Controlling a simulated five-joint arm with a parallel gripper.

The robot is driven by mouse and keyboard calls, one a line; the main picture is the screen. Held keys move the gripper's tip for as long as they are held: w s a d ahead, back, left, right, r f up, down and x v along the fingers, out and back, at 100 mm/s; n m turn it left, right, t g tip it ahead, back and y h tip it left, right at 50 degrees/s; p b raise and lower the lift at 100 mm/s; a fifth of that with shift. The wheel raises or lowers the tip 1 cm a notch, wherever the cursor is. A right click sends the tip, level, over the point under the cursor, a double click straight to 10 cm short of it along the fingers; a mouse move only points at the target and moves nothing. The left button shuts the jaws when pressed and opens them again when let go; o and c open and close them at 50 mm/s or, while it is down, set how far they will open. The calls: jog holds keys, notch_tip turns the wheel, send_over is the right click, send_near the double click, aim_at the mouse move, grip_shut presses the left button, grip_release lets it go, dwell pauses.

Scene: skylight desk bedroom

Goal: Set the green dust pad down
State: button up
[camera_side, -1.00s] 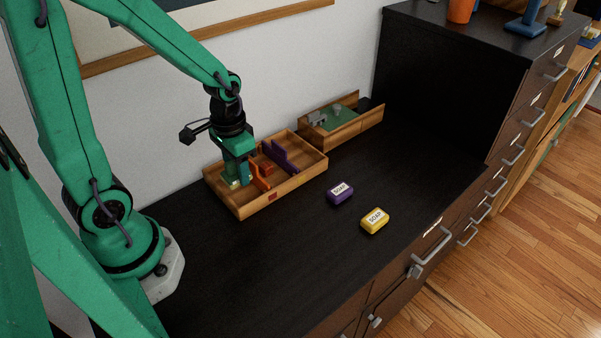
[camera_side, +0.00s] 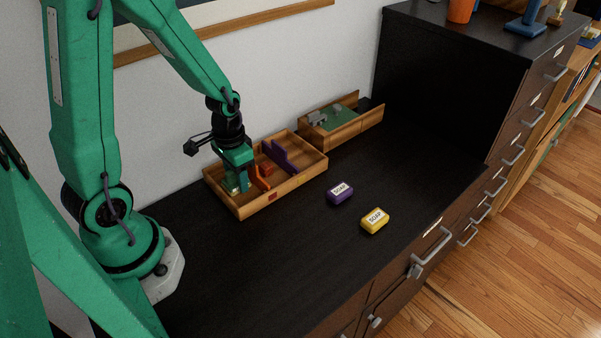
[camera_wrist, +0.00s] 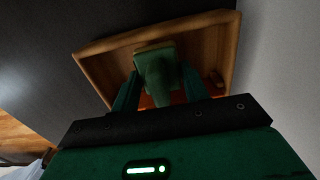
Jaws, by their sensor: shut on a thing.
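The green dust pad (camera_wrist: 155,55) is between my gripper's fingers in the wrist view, with a wooden tray (camera_wrist: 105,45) beneath it. In the side view, my gripper (camera_side: 236,186) reaches down into the left section of that tray (camera_side: 298,181), left of the orange divider (camera_side: 260,178). My gripper is shut on the pad. The fingers and tray walls hide most of the pad in the side view, so I cannot tell whether it touches the tray floor.
A purple divider (camera_side: 281,156) stands farther right in the tray. A purple soap (camera_side: 340,194) and a yellow soap (camera_side: 375,221) lie on the dark desktop. A second wooden box (camera_side: 352,133) with a green inside stands behind.

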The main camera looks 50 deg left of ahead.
jog(key=shift+f, duration=0.35)
jog(key=shift+f, duration=0.15)
jog(key=o, duration=1)
jog(key=shift+c, duration=0.2)
jog(key=shift+r, duration=6.2)
